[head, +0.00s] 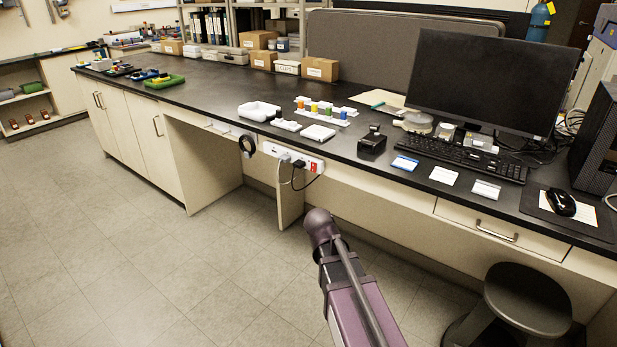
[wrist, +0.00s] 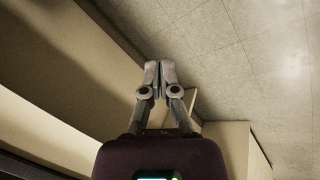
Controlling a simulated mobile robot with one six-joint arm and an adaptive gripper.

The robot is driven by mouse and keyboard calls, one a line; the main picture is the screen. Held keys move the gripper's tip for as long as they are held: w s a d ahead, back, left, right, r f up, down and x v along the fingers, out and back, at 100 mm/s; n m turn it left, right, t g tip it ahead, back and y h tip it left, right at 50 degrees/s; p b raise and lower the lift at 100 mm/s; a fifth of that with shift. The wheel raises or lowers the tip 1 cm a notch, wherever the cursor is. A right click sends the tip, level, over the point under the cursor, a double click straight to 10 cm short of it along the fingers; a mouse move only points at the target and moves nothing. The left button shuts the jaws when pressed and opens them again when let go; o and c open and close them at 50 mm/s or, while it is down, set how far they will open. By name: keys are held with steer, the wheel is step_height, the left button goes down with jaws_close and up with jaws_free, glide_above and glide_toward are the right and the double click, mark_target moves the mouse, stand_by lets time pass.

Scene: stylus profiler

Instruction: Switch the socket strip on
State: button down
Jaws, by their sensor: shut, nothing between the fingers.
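The white socket strip (head: 293,158) is fixed to the front edge of the bench, left of centre in the head view. I cannot tell the switch's position. My gripper (wrist: 154,66) is shut and empty in the wrist view, pointing past pale bench panels and the floor. The strip is not seen in the wrist view. In the head view my arm reaches up from the bottom, below and right of the strip; the fingers are hidden there.
A dark stool (head: 527,300) stands at the lower right under the bench. A pale support panel (head: 290,196) stands below the strip. The bench top (head: 215,95) holds boxes, vials, a keyboard and a monitor. The left floor is clear.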

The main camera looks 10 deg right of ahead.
mark_target(312, 171)
steer(key=w+a+r+n+t+h+b, duration=0.2)
steer(key=w+h, duration=0.1)
steer(key=w, duration=0.5)
steer(key=w+a+r+n+t+h+b, duration=0.1)
steer(key=w+a+r+t+h, duration=0.15)
steer(key=w, duration=0.55)
steer(key=w+a+r+n+t+h+b, duration=0.2)
steer(key=w+a+r+n+t, duration=0.2)
steer(key=w+a, duration=0.4)
steer(key=shift+w+a+r+n+t, duration=0.35)
steer(key=shift+w+r+t, duration=0.15)
steer(key=shift+w+t, duration=0.3)
steer(key=shift+w+d, duration=0.1)
steer(key=b+x, duration=0.2)
steer(key=x, duration=1.2)
